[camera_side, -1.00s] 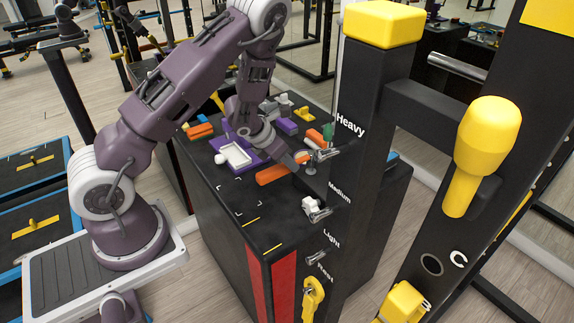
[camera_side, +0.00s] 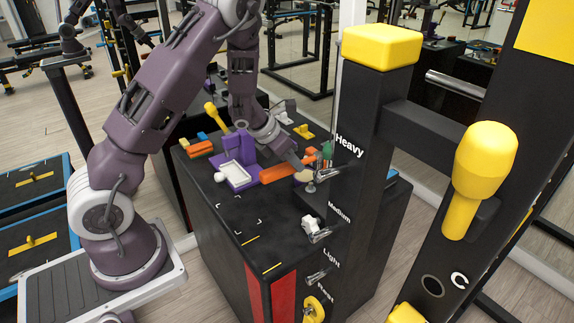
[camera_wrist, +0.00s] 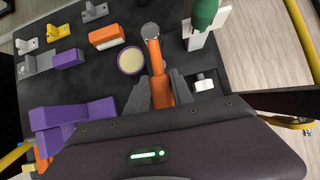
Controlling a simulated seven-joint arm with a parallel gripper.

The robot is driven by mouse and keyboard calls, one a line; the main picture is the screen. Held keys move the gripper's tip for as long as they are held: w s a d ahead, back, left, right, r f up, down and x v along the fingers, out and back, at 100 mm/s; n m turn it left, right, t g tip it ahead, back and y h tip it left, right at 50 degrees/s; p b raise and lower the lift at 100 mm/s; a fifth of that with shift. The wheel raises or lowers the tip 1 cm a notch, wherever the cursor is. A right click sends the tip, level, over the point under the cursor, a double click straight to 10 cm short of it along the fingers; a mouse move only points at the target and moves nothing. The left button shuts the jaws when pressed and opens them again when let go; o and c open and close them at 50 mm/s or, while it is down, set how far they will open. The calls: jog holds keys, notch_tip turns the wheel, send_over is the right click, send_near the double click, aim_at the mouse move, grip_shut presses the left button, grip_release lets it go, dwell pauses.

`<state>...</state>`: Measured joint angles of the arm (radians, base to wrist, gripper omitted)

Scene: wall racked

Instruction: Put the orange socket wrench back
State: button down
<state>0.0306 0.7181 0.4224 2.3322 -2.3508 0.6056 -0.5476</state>
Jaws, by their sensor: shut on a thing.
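The orange socket wrench (camera_wrist: 158,78) has an orange shaft and a round silver head, which points away from my gripper in the wrist view. My gripper (camera_wrist: 160,86) is shut on the shaft, with one grey finger on each side. The handle end is hidden under the gripper. In the side view my gripper (camera_side: 295,162) is low over the black bench top, close to the upright post. An orange bar (camera_side: 274,174) under it looks like the handle. I cannot tell whether the wrench touches the bench.
A round tan disc (camera_wrist: 131,61) lies just left of the shaft. A green-handled tool (camera_wrist: 203,12) stands to the right. Purple (camera_wrist: 68,120), orange-and-white (camera_wrist: 107,35) and yellow (camera_wrist: 58,32) pieces crowd the left. The black post (camera_side: 360,170) with clamps is close. The bench front is clear.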

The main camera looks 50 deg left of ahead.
jog(key=w+a+r+m+h, duration=0.2)
jog(key=w+a+r+m, duration=0.15)
jog(key=w+r, duration=0.4)
jog(key=s+a+r+m+g+h, duration=0.2)
jog(key=a+r+m+h, duration=0.15)
jog(key=m, duration=0.25)
jog(key=s+d+m+g, duration=0.4)
jog(key=s+d+m, duration=0.1)
jog(key=d+m, duration=0.25)
jog(key=s+d+m+g, duration=0.45)
jog(key=d+m, duration=0.25)
jog(key=d, duration=0.2)
jog(key=shift+s+a+f+m+g+y, duration=0.1)
jog(key=shift+s+a+f+m+y, duration=0.35)
jog(key=shift+a+f+m+y, duration=2.1)
jog(key=shift+s+a+f+m+g+y, duration=0.15)
jog(key=shift+s+a+f+m+y, duration=0.55)
jog(key=shift+a+f+m, duration=3.3)
jog(key=shift+s+a+f+m+g+y, duration=0.15)
jog(key=shift+a+f+m+y, duration=1.8)
jog(key=shift+f+m, duration=2.65)
notch_tip(320, 180, down, 2)
jog(key=shift+f+n, duration=0.1)
jog(key=shift+n, duration=0.85)
